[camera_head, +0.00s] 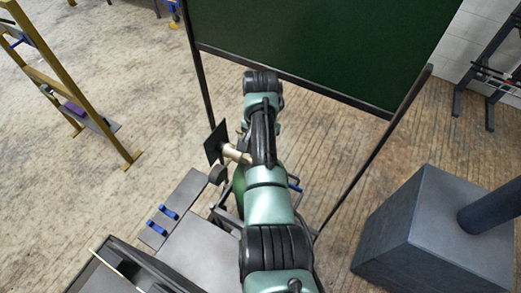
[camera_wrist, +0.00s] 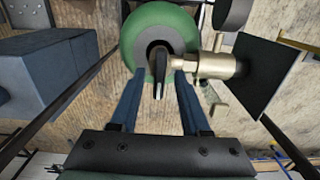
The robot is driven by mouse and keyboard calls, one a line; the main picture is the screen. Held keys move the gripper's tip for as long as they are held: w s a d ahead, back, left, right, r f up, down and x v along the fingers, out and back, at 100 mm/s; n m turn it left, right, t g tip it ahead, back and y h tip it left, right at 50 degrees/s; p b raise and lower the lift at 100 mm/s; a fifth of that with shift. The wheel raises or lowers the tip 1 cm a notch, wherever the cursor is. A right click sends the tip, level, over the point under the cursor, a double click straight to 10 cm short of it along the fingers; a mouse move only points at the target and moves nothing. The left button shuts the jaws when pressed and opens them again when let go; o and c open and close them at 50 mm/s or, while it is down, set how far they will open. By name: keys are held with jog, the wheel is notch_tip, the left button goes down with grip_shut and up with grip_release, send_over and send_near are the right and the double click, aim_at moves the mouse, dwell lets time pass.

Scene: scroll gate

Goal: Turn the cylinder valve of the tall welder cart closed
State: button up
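The green cylinder (camera_wrist: 158,22) fills the top middle of the wrist view. A dark valve handle (camera_wrist: 160,84) sits at its centre, joined to a pale brass valve body (camera_wrist: 212,66) on the right. My gripper (camera_wrist: 157,76) has two blue fingers spread apart. The handle shows between the fingertips with a gap on both sides; I cannot tell how far it is in depth. In the head view my arm covers most of the green cylinder (camera_head: 238,186) and hides my gripper. The brass valve body (camera_head: 236,153) sticks out to the arm's left.
A black square plate (camera_wrist: 268,76) stands right beside the brass body, with a round dark part (camera_wrist: 231,12) above. In the head view a dark green screen (camera_head: 320,45) stands behind, a grey block (camera_head: 420,235) at right, and a yellow frame (camera_head: 90,95) at left.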

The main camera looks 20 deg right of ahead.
notch_tip(320, 180, up, 13)
dwell(0.7)
jog(key=shift+f, duration=0.1)
dwell(0.4)
